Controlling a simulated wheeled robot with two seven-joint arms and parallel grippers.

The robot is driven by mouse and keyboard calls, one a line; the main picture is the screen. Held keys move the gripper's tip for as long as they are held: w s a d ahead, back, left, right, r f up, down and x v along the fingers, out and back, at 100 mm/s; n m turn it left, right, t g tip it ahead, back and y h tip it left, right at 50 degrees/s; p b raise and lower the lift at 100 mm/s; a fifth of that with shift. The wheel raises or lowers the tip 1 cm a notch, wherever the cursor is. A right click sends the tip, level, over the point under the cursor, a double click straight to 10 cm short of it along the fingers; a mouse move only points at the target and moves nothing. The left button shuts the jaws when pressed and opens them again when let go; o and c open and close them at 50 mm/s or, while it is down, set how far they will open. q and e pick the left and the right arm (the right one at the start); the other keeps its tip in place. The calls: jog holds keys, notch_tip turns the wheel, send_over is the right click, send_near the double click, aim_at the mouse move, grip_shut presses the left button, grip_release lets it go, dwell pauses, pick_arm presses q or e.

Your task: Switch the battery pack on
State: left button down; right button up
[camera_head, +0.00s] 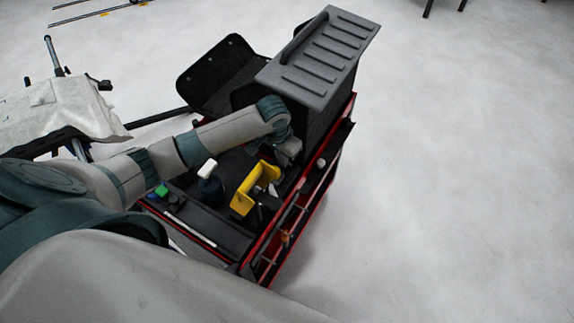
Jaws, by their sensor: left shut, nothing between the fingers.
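My left arm reaches from the left over a red and black cart (210,228). My left gripper (286,160) is at the arm's end, low beside the dark front face of a tall box with a grey ribbed lid (325,60). The gripper is shut and empty. I cannot tell whether it touches the box. The battery pack and its switch cannot be made out for certain; the arm and gripper hide part of the box's near side. My right gripper is not in view.
A yellow holder (247,192), a white-capped bottle (208,169) and a small green item (161,190) are in the cart's top. A black open flap (220,68) stands behind. A covered table (55,110) is at left. The floor at right is clear.

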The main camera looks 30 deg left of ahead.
pick_arm(q)
jog(key=shift+f, duration=0.45)
jog(key=shift+r, duration=0.15)
jog(key=shift+r+p, duration=0.6)
jog(key=shift+r, duration=2.8)
jog(key=shift+a, duration=0.1)
